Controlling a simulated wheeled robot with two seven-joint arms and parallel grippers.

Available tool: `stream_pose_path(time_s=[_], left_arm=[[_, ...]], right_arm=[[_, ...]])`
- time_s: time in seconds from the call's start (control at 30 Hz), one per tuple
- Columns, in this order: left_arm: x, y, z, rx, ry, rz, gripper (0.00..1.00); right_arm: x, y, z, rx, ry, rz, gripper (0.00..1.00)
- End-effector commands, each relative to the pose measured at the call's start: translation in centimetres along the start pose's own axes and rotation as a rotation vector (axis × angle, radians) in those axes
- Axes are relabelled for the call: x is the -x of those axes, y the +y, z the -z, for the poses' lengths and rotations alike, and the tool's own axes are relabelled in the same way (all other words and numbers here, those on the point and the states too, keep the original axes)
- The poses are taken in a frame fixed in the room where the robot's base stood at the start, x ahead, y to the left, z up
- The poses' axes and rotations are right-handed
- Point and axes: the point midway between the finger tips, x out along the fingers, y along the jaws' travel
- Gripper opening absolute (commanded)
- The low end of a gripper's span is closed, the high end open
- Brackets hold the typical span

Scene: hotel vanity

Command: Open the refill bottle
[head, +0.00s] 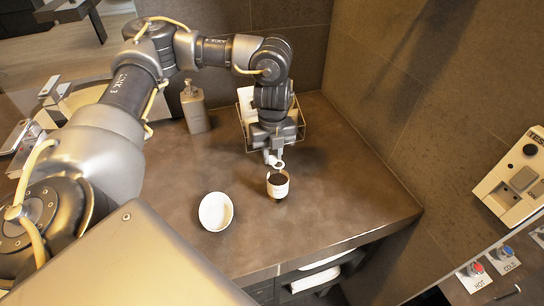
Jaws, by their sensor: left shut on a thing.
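A small white refill bottle (278,190) with printing on its side and a dark top stands on the brown counter near its middle. My left gripper (275,164) points down from above, right at the bottle's top. Its pale fingers are shut on what looks like the bottle's dark cap (277,179). The fingers are small in the view, and their exact contact is hard to see. I cannot tell whether the cap is turned or loose. My right gripper is not in view.
A white bowl (216,212) sits left of the bottle. A grey pump dispenser (195,108) stands farther back. A wire basket (299,128) with white contents is behind my left gripper. Walls close off the back and right. The counter's front edge (330,250) is near; free surface lies right of the bottle.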

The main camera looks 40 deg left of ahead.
Motion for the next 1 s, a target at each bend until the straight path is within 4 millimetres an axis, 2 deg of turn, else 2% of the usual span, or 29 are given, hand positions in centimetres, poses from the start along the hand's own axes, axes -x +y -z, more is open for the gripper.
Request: stream_pose_path(time_s=[0.1, 0.5, 0.53, 0.7, 1.0], left_arm=[[-1.2, 0.0, 0.0, 0.002, 0.001, 0.000, 0.00], [-1.7, 0.0, 0.0, 0.002, 0.000, 0.001, 0.00], [-1.7, 0.0, 0.0, 0.001, 0.000, 0.001, 0.23], [-1.6, 0.0, 0.0, 0.001, -0.001, 0.002, 0.44], [-1.4, 0.0, 0.0, 0.001, -0.002, 0.002, 0.44]], right_arm=[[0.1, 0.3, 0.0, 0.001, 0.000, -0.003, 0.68], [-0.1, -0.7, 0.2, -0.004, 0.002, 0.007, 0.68], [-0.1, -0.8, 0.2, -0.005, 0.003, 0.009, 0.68], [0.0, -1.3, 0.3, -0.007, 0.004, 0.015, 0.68], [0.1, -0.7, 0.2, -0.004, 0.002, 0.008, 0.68]])
